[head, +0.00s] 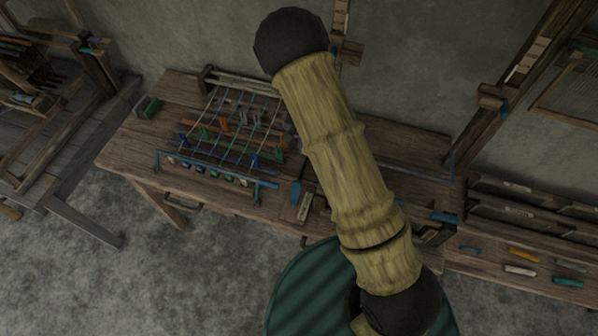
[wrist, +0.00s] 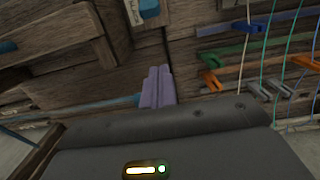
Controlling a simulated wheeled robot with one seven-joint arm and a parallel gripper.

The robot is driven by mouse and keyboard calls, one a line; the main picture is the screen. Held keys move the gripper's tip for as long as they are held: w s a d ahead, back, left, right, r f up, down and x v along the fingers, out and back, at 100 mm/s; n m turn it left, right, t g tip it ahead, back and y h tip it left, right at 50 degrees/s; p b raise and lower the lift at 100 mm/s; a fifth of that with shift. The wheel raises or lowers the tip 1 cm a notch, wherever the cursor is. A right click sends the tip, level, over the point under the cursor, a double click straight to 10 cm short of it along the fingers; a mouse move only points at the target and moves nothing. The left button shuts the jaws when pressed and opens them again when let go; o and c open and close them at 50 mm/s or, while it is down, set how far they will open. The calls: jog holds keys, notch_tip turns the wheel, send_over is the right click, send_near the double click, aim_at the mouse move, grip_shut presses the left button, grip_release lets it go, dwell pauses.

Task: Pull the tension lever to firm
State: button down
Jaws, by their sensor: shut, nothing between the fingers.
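My gripper (wrist: 160,72) shows in the wrist view as two lavender fingers pressed together above its dark grey body, with nothing between them. The fingertips are in front of dark wooden beams of the loom. In the head view my arm hides the gripper. The small loom (head: 232,122) stands on a wooden bench, with several coloured threads and clips. I cannot tell for certain which part is the tension lever. A wooden piece with a pale label (wrist: 133,12) is just above the fingertips in the wrist view, and a blue bar (wrist: 100,107) runs left of the fingers.
The bench (head: 130,150) stands against a grey wall. Orange clips (wrist: 212,80) and strung threads are right of the fingers in the wrist view. Another loom (head: 40,100) is at the left. A rack with coloured pieces (head: 524,254) is at the right.

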aim_at(295, 194)
dwell(0.3)
jog(key=f+p, duration=0.1)
jog(key=f, duration=0.2)
jog(key=f+p, duration=0.1)
jog(key=f, duration=0.2)
jog(key=s+f+p, duration=0.1)
jog(key=f, duration=0.2)
jog(key=shift+a+f, duration=0.15)
jog(key=shift+f, duration=0.25)
jog(key=s, duration=0.1)
jog(key=s+r+p, duration=0.1)
jog(key=s+a+p, duration=0.1)
jog(key=shift+s+r, duration=0.15)
jog(key=shift+r, duration=0.15)
jog(key=shift+f, duration=0.1)
